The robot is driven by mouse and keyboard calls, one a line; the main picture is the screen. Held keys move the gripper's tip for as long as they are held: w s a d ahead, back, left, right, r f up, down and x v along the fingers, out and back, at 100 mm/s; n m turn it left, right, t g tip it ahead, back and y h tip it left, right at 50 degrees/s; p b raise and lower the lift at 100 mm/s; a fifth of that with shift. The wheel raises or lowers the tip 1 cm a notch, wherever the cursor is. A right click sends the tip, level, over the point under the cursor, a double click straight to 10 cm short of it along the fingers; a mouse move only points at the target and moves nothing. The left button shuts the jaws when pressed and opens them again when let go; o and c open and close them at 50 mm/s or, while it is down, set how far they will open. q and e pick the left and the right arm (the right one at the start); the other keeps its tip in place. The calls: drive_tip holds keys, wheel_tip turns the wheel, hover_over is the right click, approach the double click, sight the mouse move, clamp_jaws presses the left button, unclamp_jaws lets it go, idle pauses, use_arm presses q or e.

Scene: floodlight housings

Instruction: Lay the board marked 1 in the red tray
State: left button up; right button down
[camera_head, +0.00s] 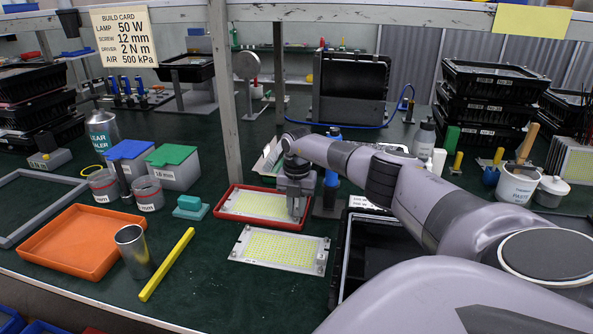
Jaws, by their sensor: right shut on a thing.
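The red tray (248,223) lies on the dark green bench near the middle. A light board with yellow rows (256,205) is in it, within the rim as far as I can see. My right gripper (297,214) points down at the right end of that board and is shut on it; the fingertips partly hide that end. A second similar board (280,248) lies flat on the bench just in front of the tray. I cannot read a 1 on either board. My left gripper is not in view.
An orange tray (75,245), a metal cup (135,252) and a yellow bar (167,264) are to the left. A black housing (345,262) stands right of the boards, under my right arm. A grey post (222,100) rises behind the tray. A teal block (190,204) sits left of it.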

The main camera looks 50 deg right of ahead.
drive_tip(key=shift+f, duration=0.2)
idle(0.4)
drive_tip(key=c, duration=0.9)
unclamp_jaws()
drive_tip(key=shift+c, duration=0.2)
wheel_tip(320, 180, up, 7)
drive_tip(key=shift+r, duration=0.1)
